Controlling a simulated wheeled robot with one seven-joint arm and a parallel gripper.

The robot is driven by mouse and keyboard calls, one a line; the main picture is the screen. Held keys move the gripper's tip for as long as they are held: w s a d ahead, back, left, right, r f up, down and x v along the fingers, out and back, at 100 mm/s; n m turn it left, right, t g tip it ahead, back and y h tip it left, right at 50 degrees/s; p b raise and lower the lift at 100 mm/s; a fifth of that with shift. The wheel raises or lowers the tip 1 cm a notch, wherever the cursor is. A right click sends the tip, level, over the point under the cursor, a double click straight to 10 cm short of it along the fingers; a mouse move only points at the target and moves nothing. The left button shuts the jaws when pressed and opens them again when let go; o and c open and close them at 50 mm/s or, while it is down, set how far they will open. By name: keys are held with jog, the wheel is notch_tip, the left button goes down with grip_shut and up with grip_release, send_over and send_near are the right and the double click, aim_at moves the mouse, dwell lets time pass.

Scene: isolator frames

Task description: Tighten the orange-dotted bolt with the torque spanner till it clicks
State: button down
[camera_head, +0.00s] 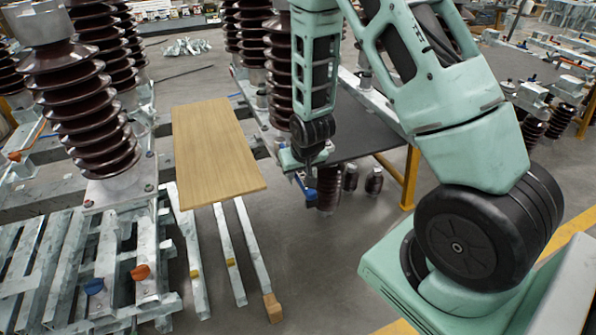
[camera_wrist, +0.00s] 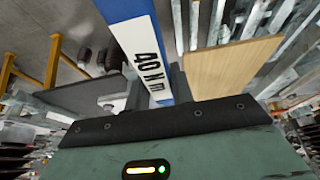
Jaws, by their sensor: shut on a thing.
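My gripper (camera_head: 306,168) hangs near the middle of the head view, right of the wooden board. It is shut on the torque spanner, whose blue body (camera_head: 308,190) shows just below the fingers. In the wrist view the spanner (camera_wrist: 141,45) is large and blue, with a white label reading "40 N m", and runs up out of the picture from between the dark fingers. The spanner's working end is not clearly visible.
A wooden board (camera_head: 215,150) lies left of my gripper. A dark grey tabletop (camera_head: 365,130) with yellow legs is behind and right of it. Tall brown ribbed insulators (camera_head: 85,110) stand on steel frames at left.

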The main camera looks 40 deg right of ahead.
jog(key=shift+f+b, duration=0.45)
jog(key=shift+f, duration=0.15)
dwell(0.4)
jog(key=w+a+m+g+h+p, duration=0.3)
jog(key=w+a+m+p, duration=0.7)
jog(key=w+m, duration=0.1)
jog(key=shift+a+m+p, duration=0.25)
jog(key=shift+m+p, duration=0.15)
jog(key=shift+m, duration=0.1)
dwell(0.9)
